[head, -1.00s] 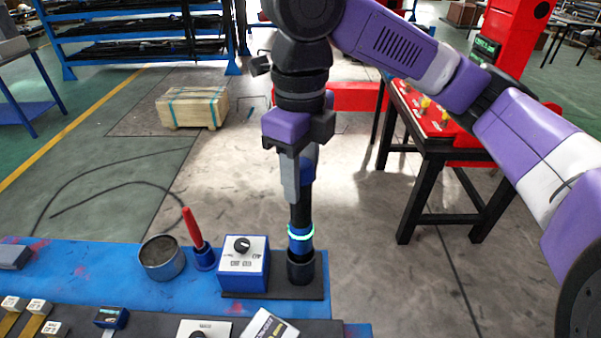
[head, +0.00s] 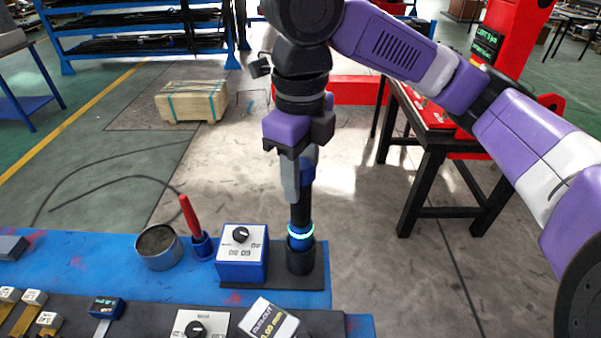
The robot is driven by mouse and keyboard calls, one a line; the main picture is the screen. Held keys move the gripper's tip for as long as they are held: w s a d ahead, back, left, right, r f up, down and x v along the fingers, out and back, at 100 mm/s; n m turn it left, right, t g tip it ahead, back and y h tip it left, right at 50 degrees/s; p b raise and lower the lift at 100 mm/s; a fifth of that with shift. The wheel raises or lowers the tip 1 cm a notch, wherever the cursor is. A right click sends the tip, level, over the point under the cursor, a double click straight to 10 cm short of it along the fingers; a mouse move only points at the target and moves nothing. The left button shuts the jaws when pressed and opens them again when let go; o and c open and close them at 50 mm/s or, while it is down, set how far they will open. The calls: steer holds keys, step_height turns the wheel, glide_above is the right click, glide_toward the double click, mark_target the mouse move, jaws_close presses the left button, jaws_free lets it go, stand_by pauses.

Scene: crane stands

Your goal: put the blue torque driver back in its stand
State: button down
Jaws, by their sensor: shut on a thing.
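The blue torque driver (head: 301,213) is upright, with a black shaft, blue parts and a glowing green ring near its lower end. My gripper (head: 298,178) is shut on its upper part, and the fingers partly hide it. The driver's lower end meets the black cup of the stand (head: 301,258). I cannot tell how deep it sits in the cup. The stand has a dark base plate and a blue box with a white top and a black knob (head: 241,235) left of the cup.
A red-handled tool (head: 190,215) in a blue holder and a metal can (head: 158,247) stand left of the stand. Several gauges and a white-labelled box (head: 268,318) lie on the black mat in front. The blue bench (head: 110,258) ends just right of the stand.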

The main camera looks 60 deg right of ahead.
steer(key=shift+f+b, duration=0.7)
steer(key=shift+f, duration=0.4)
steer(key=c, duration=0.8)
jaws_free()
steer(key=shift+r, duration=0.1)
steer(key=shift+r+p, duration=2.45)
steer(key=shift+r, duration=0.1)
step_height(320, 180, up, 8)
steer(key=shift+f, duration=0.15)
